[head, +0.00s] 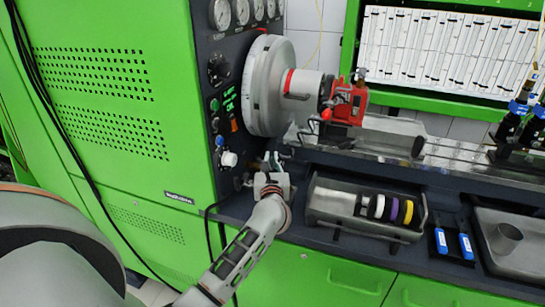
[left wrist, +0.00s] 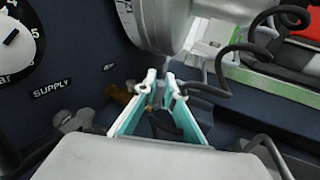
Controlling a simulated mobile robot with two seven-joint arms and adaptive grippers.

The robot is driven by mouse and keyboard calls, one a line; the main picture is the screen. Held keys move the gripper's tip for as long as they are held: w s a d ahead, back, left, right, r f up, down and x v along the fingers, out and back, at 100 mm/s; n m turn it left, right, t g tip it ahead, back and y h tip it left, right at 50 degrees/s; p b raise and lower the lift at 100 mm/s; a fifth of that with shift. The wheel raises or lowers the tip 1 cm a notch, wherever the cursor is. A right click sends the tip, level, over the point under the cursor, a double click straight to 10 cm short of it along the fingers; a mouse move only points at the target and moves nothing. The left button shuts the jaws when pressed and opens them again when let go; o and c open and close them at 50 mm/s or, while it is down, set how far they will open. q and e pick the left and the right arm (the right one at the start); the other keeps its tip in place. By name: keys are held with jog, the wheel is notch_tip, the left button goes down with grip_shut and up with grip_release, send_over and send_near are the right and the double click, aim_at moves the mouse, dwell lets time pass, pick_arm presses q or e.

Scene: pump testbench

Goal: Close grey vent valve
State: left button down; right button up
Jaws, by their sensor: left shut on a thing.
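My left gripper (head: 272,161) is at the lower right of the dark control panel, below the large grey round housing. In the left wrist view its fingers (left wrist: 161,84) nearly meet, shut on a small part that is mostly hidden between the pads. Something dark and brassy shows there, but I cannot tell for sure which valve it belongs to. A grey valve handle (left wrist: 76,121) stands on the panel left of the fingers. A brownish fitting (left wrist: 119,93) is just beside the left finger. My right gripper is not in view.
The grey round housing (head: 270,85) overhangs the gripper. Dark hoses (left wrist: 225,75) curl close on its right. A tray with coloured rings (head: 327,200), blue-labelled items (head: 441,241) and a metal cup (head: 506,238) occupy the bench to the right. A green cabinet (head: 110,75) stands left.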

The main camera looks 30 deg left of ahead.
pick_arm(q)
jog(key=m+h+p, duration=0.1)
jog(key=s+m+t+h, duration=0.1)
jog(key=h, duration=0.1)
jog(key=shift+s+a+t+p, duration=0.1)
jog(key=shift+a+t+p, duration=0.1)
jog(key=shift+t+p, duration=0.15)
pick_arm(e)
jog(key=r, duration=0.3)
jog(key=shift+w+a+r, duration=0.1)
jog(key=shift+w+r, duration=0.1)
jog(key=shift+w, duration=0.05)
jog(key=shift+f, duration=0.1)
pick_arm(q)
jog(key=c, duration=2.1)
grip_release()
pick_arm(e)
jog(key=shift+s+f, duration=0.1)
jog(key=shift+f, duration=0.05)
